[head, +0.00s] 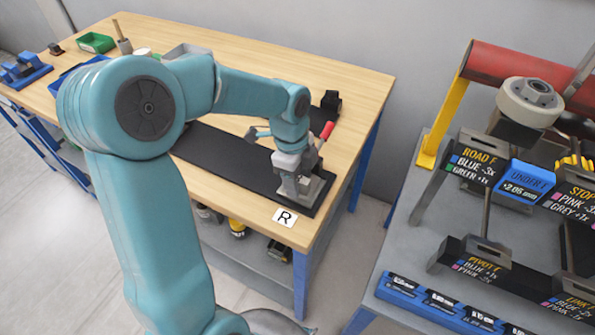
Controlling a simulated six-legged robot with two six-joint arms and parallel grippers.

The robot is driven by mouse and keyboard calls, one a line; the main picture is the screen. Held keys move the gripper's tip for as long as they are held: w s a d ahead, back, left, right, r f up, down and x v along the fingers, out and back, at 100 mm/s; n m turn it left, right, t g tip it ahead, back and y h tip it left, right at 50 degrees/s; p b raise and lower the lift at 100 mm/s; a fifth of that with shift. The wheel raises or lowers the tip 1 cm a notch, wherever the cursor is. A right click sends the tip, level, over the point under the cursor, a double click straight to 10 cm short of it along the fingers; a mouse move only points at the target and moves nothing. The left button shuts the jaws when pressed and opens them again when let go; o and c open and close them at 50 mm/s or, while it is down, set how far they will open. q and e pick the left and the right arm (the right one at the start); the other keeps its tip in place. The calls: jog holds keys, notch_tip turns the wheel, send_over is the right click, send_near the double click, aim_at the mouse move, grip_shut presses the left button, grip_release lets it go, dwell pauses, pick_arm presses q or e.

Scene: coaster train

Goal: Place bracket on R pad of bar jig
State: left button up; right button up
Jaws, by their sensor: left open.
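The bar jig (226,154) is a long black plate on the wooden bench, with a white R label (285,217) at its right end. A grey metal piece (318,187), which looks like the bracket, sits at that R end. My left gripper (290,180) points down right over this piece, with its jaws open around or beside it; I cannot tell which. The gripper hides part of the piece and the pad under it. A red-handled clamp (327,131) stands just behind. My right gripper is not in view.
The wooden bench (340,75) has a green bin (96,42), a grey tray (186,51) and a black block (331,102) on it. A grey table (398,262) with labelled parts and a red roller stands to the right, across a gap.

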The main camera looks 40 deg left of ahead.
pick_arm(q)
notch_tip(320, 180, up, 12)
jog(key=a, duration=0.1)
jog(key=shift+s+a, duration=0.2)
jog(key=shift+s, duration=0.05)
dwell(0.5)
